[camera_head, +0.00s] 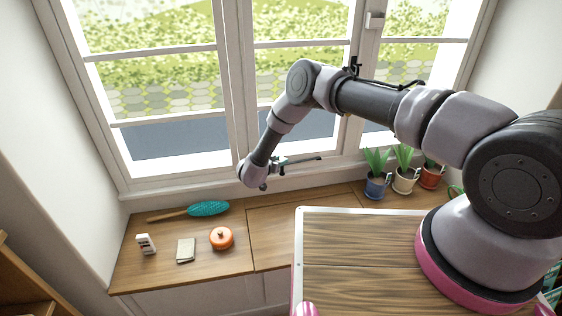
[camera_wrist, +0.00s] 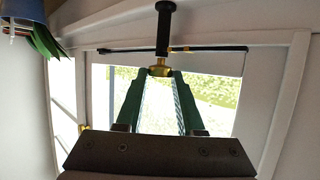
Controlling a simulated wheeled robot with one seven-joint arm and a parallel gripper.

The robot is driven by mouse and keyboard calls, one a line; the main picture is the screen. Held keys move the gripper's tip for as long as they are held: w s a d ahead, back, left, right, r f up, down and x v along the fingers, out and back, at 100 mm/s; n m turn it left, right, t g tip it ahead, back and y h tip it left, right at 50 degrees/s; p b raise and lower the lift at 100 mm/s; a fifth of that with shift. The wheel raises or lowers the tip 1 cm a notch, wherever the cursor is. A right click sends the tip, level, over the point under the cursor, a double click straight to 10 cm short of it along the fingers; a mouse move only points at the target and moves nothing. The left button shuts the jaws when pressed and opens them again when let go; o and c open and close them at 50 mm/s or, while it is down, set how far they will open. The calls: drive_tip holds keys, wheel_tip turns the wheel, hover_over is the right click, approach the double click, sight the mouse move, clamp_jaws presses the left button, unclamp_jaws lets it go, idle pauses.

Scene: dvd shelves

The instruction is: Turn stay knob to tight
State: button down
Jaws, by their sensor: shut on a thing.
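The stay knob (camera_wrist: 159,62) is a small brass piece under a black post (camera_wrist: 164,28) in the wrist view. A thin black stay bar (camera_wrist: 208,49) runs across at the same place, along the window frame. My gripper (camera_wrist: 160,72) has green fingers, and their tips close on the brass knob. I cannot tell how far the knob is turned.
Potted plants stand at right, including a blue pot (camera_head: 377,187). Window frame bars (camera_head: 237,100) stand close behind my arm.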

drive_tip(key=shift+w+a+r+m+h, duration=0.1)
drive_tip(key=shift+a+m+h, duration=0.1)
drive_tip(key=shift+m+h, duration=0.35)
drive_tip(key=shift+g+h, duration=0.25)
drive_tip(key=shift+g, duration=0.05)
drive_tip(key=c, duration=0.8)
unclamp_jaws()
drive_tip(key=v, duration=1)
drive_tip(key=shift+s+a+r, duration=0.1)
drive_tip(key=shift+s+r, duration=0.05)
drive_tip(key=shift+s, duration=0.15)
